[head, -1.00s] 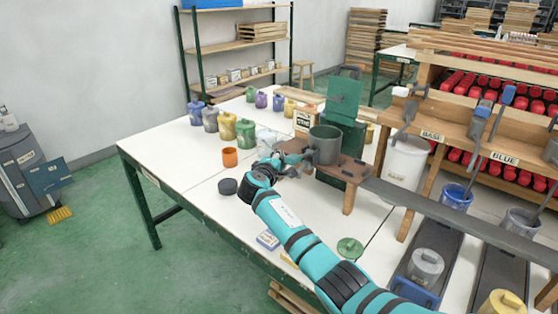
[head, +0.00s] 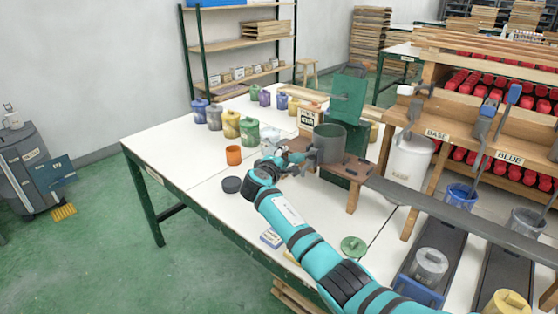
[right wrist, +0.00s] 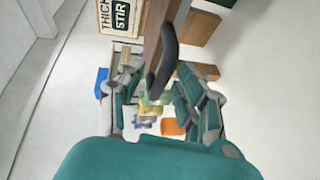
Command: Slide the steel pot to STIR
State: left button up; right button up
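The steel pot (head: 329,145), a dark grey cylinder, stands upright on a brown wooden stand (head: 366,178) beside a green machine (head: 346,98). My right gripper (head: 289,161) is at the pot's left side, near its handle. In the right wrist view the dark handle (right wrist: 164,62) lies between my right gripper's (right wrist: 160,95) two spread fingers, with gaps on both sides. A sign (right wrist: 121,16) reading THICK and STIR is in the right wrist view; a small sign (head: 308,119) stands behind the pot in the head view. My left gripper is out of view.
Several coloured jars (head: 231,124) line the table's (head: 172,150) far side. A white bucket (head: 408,160) stands right of the stand. A long grey rail (head: 450,215) runs right from it.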

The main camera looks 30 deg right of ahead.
jog(key=v, duration=1.2)
jog(key=shift+w+a, duration=0.1)
jog(key=shift+a, duration=0.05)
